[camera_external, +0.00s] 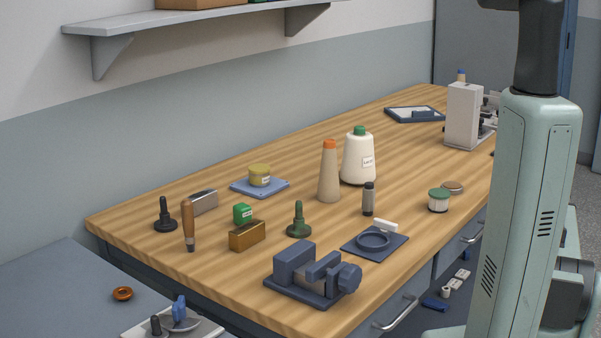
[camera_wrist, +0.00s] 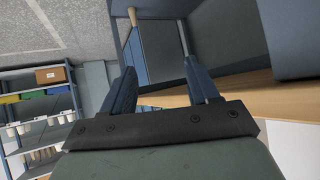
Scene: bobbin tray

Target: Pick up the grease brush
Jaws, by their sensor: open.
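No thing is plainly recognisable as the grease brush. The closest match is an upright tool with an orange-brown wooden handle (camera_external: 188,222) and a dark lower end, near the left front edge of the bench in the external view; I cannot make out bristles. My gripper (camera_wrist: 160,66) shows in the wrist view with its two blue-grey fingers apart and nothing between them. It points away from the bench items, toward dark cabinet-like panels and grey floor. The external view shows only part of my arm at the right, with the gripper out of frame.
The wooden bench (camera_external: 290,160) holds a dark vise (camera_external: 312,275), an orange-topped cone (camera_external: 328,172), a white green-capped bobbin (camera_external: 358,158), a brass block (camera_external: 247,236) and dark knobbed pieces (camera_external: 164,215). A wall shelf (camera_external: 190,18) hangs above. The bench's back middle is clear.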

